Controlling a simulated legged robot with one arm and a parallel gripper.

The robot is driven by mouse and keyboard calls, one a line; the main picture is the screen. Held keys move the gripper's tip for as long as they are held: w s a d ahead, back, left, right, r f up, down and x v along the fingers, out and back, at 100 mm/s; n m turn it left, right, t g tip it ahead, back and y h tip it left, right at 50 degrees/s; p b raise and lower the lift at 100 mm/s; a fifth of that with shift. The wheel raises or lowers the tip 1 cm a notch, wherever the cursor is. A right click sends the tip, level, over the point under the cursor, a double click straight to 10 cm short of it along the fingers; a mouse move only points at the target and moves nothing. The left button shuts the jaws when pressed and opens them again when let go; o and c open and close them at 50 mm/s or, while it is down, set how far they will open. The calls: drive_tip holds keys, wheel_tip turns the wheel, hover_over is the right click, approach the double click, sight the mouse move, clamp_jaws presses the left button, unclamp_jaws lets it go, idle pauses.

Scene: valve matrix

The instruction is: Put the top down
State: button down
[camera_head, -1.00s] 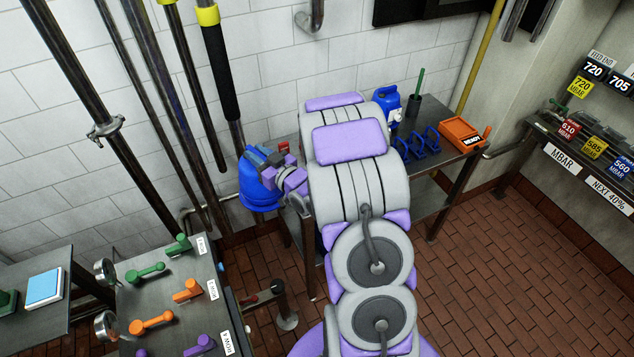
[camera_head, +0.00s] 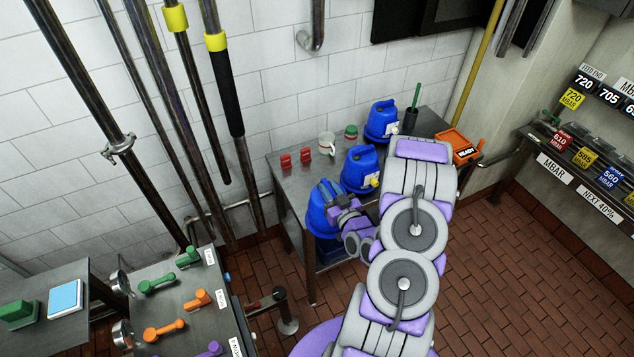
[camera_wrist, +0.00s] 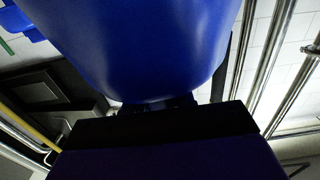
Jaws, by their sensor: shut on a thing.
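My gripper (camera_head: 338,200) is shut on a blue container (camera_head: 318,212) at the near left corner of the steel table. In the wrist view the blue container (camera_wrist: 150,45) fills the top middle, right against the dark gripper (camera_wrist: 155,107). I cannot tell whether the held container touches the table. A second blue container (camera_head: 360,168) with a yellow label stands on the table just behind my gripper. A third blue container (camera_head: 381,121) stands further back. I cannot tell which thing is the top.
The steel table (camera_head: 292,185) also holds two small red items (camera_head: 296,158), a mug (camera_head: 326,144) and an orange box (camera_head: 458,145) at right. Vertical pipes (camera_head: 170,110) stand at left. A bench with coloured handles (camera_head: 178,330) is at lower left.

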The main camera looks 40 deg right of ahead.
drive_tip(key=shift+w+f+b, duration=0.15)
drive_tip(key=shift+w+b, duration=0.4)
drive_tip(key=shift+b, duration=0.05)
drive_tip(key=shift+w+f+b, duration=0.15)
drive_tip(key=shift+w+b, duration=0.35)
drive_tip(key=shift+b, duration=0.1)
drive_tip(key=shift+w+d+f+b, duration=0.1)
drive_tip(key=shift+w+d+b, duration=0.15)
drive_tip(key=shift+b, duration=0.3)
drive_tip(key=w+d+b, duration=0.1)
drive_tip(key=d+b, duration=0.1)
drive_tip(key=shift+w+b, duration=0.2)
drive_tip(key=shift+b, duration=0.2)
drive_tip(key=shift+w+d, duration=0.1)
drive_tip(key=shift+w, duration=0.15)
drive_tip(key=w+d+f+b, duration=0.2)
drive_tip(key=w+d+f, duration=0.1)
drive_tip(key=w, duration=0.6)
drive_tip(key=shift+w+d+f+b, duration=0.2)
drive_tip(key=shift+d+f+b, duration=0.2)
drive_tip(key=shift+f, duration=0.2)
drive_tip(key=c, duration=1.3)
unclamp_jaws()
drive_tip(key=o, duration=0.3)
drive_tip(key=shift+a, duration=0.4)
